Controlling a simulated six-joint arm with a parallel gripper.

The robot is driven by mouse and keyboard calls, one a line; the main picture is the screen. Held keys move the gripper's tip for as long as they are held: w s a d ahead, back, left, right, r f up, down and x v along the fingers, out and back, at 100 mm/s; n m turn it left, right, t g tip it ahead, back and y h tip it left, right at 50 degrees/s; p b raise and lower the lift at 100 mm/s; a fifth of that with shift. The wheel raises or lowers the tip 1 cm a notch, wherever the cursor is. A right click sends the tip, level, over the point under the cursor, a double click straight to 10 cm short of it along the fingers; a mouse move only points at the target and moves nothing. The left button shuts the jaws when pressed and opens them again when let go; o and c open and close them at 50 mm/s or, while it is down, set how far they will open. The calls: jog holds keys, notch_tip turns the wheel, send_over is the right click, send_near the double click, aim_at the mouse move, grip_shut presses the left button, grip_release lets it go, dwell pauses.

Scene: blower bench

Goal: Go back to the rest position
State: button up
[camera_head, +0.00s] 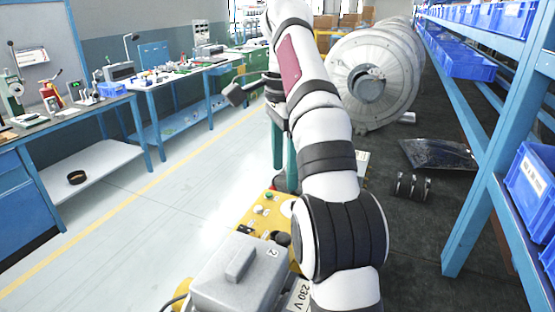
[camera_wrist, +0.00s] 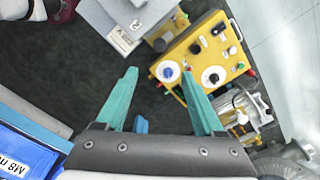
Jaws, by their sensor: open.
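My gripper (camera_head: 284,172) points down in the head view, its two teal fingers above and behind the yellow control box (camera_head: 253,212). In the wrist view my gripper (camera_wrist: 159,76) is open, with its fingers spread apart. The yellow control box (camera_wrist: 178,53), with knobs and buttons, is just beyond and right of the fingertips in the wrist view. My white arm reaches forward through the middle of the head view and hides part of the floor behind it.
A grey box with a handle (camera_head: 238,262) stands in front of the yellow box. A big round metal blower (camera_head: 397,65) stands beyond my arm. Blue shelving with bins (camera_head: 537,170) lines the right. Workbenches (camera_head: 175,80) line the left, with clear pale floor (camera_head: 120,220) before them.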

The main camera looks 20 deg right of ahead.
jog(key=s+a+f+n, duration=0.4)
jog(key=s+f, duration=0.2)
jog(key=s, duration=0.3)
jog(key=s+a+f+n+y, duration=0.1)
jog(key=s+a+f+n, duration=0.3)
jog(key=s+f, duration=0.3)
jog(key=s+a+f+n, duration=0.4)
jog(key=s+f, duration=0.3)
jog(key=s, duration=0.5)
jog(key=shift+s+a+f+n+y, duration=0.25)
jog(key=shift+a+n+y, duration=0.05)
jog(key=shift+y, duration=0.1)
